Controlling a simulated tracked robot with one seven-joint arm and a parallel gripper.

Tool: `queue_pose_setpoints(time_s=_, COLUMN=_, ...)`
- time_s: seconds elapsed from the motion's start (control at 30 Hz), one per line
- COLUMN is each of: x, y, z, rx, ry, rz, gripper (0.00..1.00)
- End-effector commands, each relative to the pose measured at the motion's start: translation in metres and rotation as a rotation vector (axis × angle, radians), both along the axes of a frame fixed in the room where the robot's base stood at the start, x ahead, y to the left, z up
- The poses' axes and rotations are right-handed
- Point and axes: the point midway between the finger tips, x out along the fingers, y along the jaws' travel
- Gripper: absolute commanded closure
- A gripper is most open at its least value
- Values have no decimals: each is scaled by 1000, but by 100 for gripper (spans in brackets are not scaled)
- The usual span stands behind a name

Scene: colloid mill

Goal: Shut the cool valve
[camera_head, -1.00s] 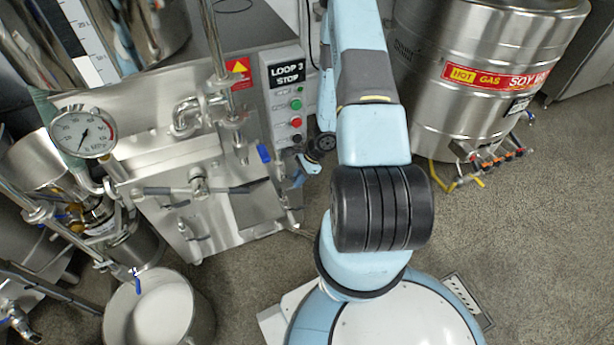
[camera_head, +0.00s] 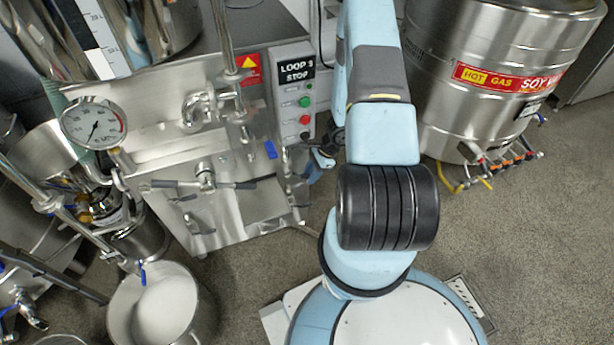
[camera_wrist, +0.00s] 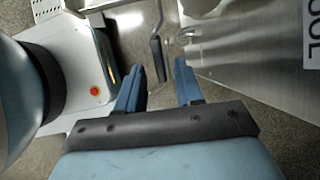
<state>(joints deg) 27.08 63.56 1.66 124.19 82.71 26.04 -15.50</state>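In the wrist view, a dark lever handle (camera_wrist: 158,58) on a bent metal stem shows just beyond my gripper (camera_wrist: 158,78), between the lines of its fingers. The two blue fingers are apart, with nothing held. A metal panel on the right carries cut-off lettering ending in "OOL" (camera_wrist: 312,35). My gripper (camera_head: 318,160) is largely hidden behind my arm there.
The steel mill (camera_head: 225,225) with its pressure gauge (camera_head: 94,123) and black-ended T-handle (camera_head: 205,182) stands left of my arm. A button box (camera_head: 293,95) is close to my arm. A pot (camera_head: 165,308) stands lower left, a steel drum (camera_head: 470,90) upper right.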

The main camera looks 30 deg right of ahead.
Motion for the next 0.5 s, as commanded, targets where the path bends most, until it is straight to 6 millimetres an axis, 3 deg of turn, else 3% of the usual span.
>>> queue_pose_setpoints(time_s=0.2, x=-4, y=-45, z=0, rx=-3, ry=0, rz=-2, gripper=64)
queue_pose_setpoints(time_s=0.5, x=-8, y=-89, z=0, rx=-1, ry=0, rz=0, gripper=64)
